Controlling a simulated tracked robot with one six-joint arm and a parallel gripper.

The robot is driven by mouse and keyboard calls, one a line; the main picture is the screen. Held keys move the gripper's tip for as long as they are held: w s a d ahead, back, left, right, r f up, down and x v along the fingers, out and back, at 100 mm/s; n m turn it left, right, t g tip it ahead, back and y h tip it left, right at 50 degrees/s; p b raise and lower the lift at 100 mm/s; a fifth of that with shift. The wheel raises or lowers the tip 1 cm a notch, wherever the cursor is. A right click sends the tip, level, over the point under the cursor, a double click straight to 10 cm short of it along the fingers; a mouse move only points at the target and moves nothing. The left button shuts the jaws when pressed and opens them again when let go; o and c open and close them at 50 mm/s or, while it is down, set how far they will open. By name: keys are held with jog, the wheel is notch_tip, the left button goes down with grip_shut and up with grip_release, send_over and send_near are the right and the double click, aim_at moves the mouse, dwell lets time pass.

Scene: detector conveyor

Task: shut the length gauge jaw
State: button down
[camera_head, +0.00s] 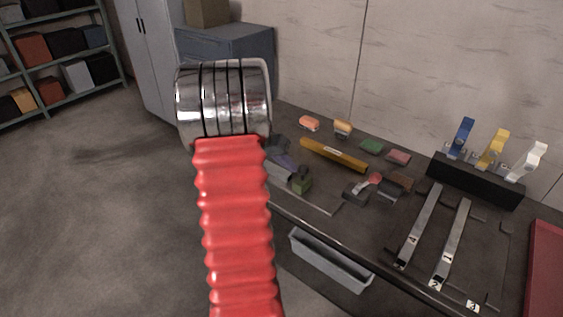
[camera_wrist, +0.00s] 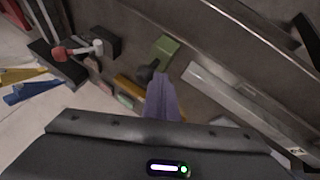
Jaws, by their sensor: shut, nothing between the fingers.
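My gripper (camera_wrist: 160,80) shows in the wrist view as pale purple fingers pressed together, with nothing between them. A long grey metal bar (camera_wrist: 235,100) lies to the right of the fingers. I cannot tell for sure which of these is the length gauge jaw, nor whether the fingers touch anything.
A yellow bar (camera_head: 333,154) and several small coloured blocks lie behind. A red-knobbed lever (camera_head: 374,179) stands right of the green block. Numbered metal strips (camera_head: 452,243) and a black rack with blue, yellow and white levers (camera_head: 475,180) are at right. A grey tray (camera_head: 330,262) hangs in front.

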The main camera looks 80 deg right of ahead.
jog(key=s+a, duration=0.2)
jog(key=s, duration=0.3)
jog(key=shift+s+a, duration=0.3)
jog(key=shift+s, duration=0.1)
jog(key=shift+f, duration=0.1)
jog(key=w+a+r, duration=0.3)
jog(key=w+r, duration=0.5)
jog(key=w, duration=0.1)
jog(key=shift+w+a, duration=0.15)
dwell(0.7)
